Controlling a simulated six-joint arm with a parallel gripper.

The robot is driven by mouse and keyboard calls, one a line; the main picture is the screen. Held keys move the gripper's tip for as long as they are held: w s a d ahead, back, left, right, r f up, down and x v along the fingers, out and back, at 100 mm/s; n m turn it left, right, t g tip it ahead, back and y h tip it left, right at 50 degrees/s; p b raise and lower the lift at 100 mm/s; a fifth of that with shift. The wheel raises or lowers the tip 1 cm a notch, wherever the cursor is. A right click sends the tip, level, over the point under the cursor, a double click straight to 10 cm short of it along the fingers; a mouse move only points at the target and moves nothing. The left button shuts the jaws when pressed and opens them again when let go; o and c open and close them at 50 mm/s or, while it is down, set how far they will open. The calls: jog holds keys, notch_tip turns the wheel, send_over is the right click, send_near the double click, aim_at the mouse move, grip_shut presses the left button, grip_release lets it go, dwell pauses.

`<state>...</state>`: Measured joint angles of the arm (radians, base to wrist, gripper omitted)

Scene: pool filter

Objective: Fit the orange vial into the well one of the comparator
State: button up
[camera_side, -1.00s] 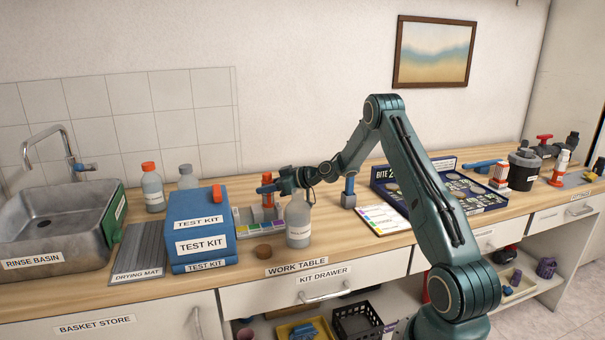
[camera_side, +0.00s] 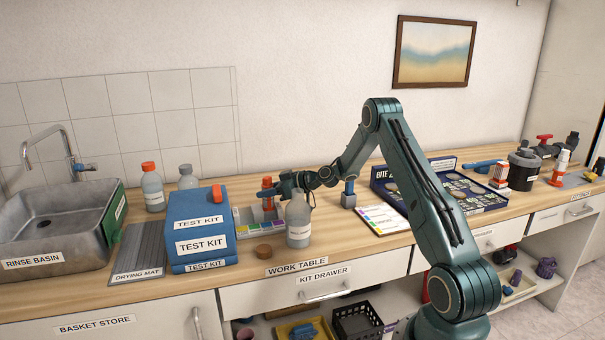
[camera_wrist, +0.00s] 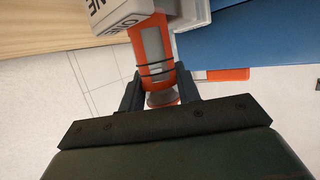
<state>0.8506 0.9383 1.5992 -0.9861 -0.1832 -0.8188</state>
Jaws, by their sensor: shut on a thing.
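The orange vial (camera_side: 267,182) stands roughly upright at the comparator (camera_side: 246,222), a pale block with coloured patches. My gripper (camera_side: 268,193) comes in from the right and is shut on the vial. In the wrist view the orange vial (camera_wrist: 151,48) has a grey window and lies between the two dark fingers of my gripper (camera_wrist: 160,88). Its far end meets the white comparator (camera_wrist: 185,12) beside a label reading "ONE". The well's mouth is hidden, so I cannot tell how deep the vial sits.
A grey bottle (camera_side: 298,222) stands close in front of my gripper. The blue test kit box (camera_side: 200,235) is left of the comparator. A brown cap (camera_side: 263,251) lies in front.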

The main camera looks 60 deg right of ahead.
aim_at(267, 178)
jog(key=shift+f, duration=1.05)
dwell(0.8)
jog(key=o, duration=1.5)
jog(key=shift+o, duration=0.2)
jog(key=shift+r, duration=0.15)
jog(key=shift+r, duration=4.35)
